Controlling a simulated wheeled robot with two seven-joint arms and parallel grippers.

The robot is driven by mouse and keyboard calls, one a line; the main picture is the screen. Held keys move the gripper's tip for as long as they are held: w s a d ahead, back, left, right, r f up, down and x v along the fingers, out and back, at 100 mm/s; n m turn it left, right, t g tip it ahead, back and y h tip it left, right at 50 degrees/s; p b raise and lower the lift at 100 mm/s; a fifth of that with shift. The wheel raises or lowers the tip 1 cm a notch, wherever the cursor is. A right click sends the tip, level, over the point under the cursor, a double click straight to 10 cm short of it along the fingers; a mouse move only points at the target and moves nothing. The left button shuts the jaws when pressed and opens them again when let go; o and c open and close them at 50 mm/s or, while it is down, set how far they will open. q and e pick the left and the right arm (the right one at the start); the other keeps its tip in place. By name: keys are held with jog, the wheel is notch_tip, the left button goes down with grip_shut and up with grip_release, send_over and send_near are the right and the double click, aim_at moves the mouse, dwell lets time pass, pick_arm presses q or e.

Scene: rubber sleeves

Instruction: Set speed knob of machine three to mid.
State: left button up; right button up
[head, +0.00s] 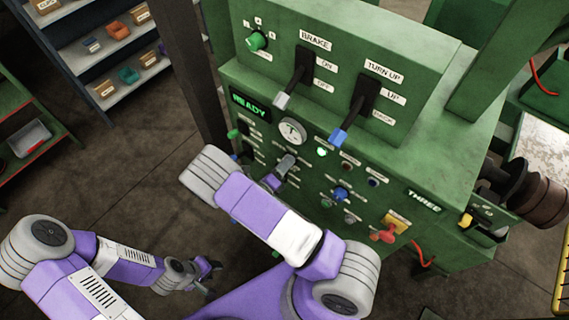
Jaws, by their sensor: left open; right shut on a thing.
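The green machine (420,160) bears the label THREE (424,201) at the right of its front panel. My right arm reaches across the panel. My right gripper (277,176) is at the panel below the round gauge and is shut on a small control there, which looks like a knob. The forearm and gripper hide most of it, so its setting and label cannot be read. A blue knob (341,194) sits to the right of this gripper, and a green knob (257,40) is at the upper left. My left gripper (207,275) is open and empty, low over the floor, apart from the machine.
The brake lever (293,87) and turn-up lever (349,121) stick out above the panel. A READY display (250,105) and gauge (292,131) sit at left. A red handle (384,235) is at lower right. Shelves (110,50) with parts stand at back left; floor between is clear.

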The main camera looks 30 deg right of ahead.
jog(key=o, duration=1.1)
jog(key=shift+c, duration=0.2)
jog(key=v, duration=0.7)
jog(key=shift+s+a, duration=0.15)
jog(key=shift+a, duration=0.15)
